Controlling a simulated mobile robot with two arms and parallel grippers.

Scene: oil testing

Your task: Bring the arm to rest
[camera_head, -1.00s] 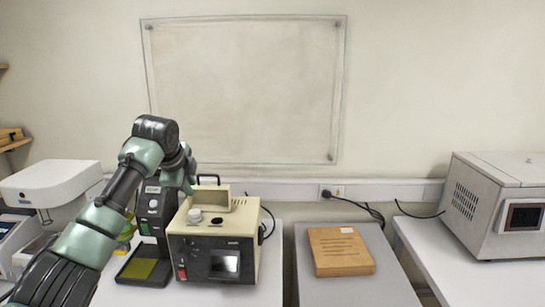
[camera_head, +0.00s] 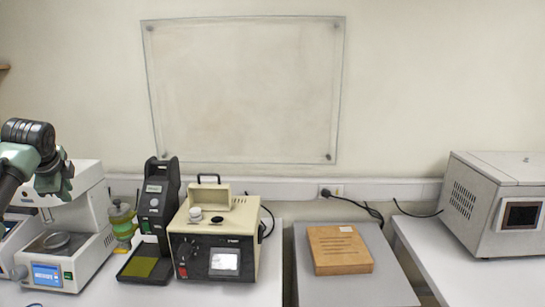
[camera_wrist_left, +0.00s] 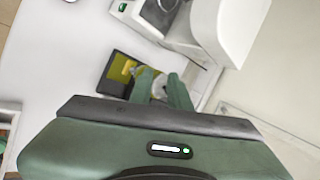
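My left arm enters at the left edge of the head view. Its green and black left gripper (camera_head: 62,188) hangs in the air in front of the white instrument (camera_head: 88,205). In the left wrist view, the two green fingers (camera_wrist_left: 162,88) stand apart with a gap between them. Something pale shows in the gap, and nothing appears held. My right gripper is in neither view.
The white bench carries a green-yellow bottle (camera_head: 122,222), a black instrument with a yellow plate (camera_head: 145,268), and a beige tester (camera_head: 215,240). A wooden block (camera_head: 340,252) lies on a grey table. A large grey oven (camera_head: 498,205) stands at right.

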